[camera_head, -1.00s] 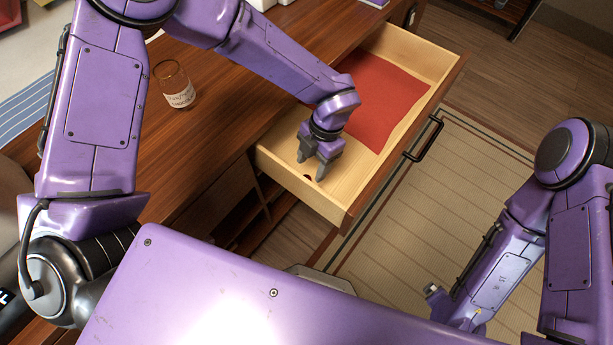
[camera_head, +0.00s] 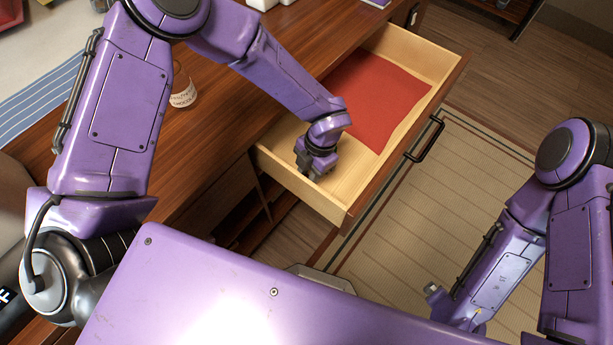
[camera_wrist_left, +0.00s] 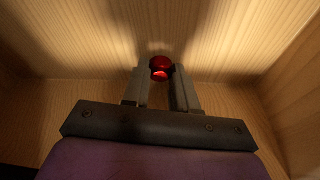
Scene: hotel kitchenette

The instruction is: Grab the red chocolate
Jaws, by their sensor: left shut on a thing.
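The red chocolate (camera_wrist_left: 160,67) is a small, shiny, round piece. In the left wrist view it sits between the two fingertips of my left gripper (camera_wrist_left: 161,85). My left gripper (camera_head: 316,172) is shut on it, low inside the open wooden drawer (camera_head: 342,192), in the drawer's near left part. In the head view the gripper hides the chocolate.
A red sheet (camera_head: 378,100) lies on the drawer floor behind my gripper. The drawer's walls surround my gripper closely. The rug (camera_head: 440,210) in front is clear.

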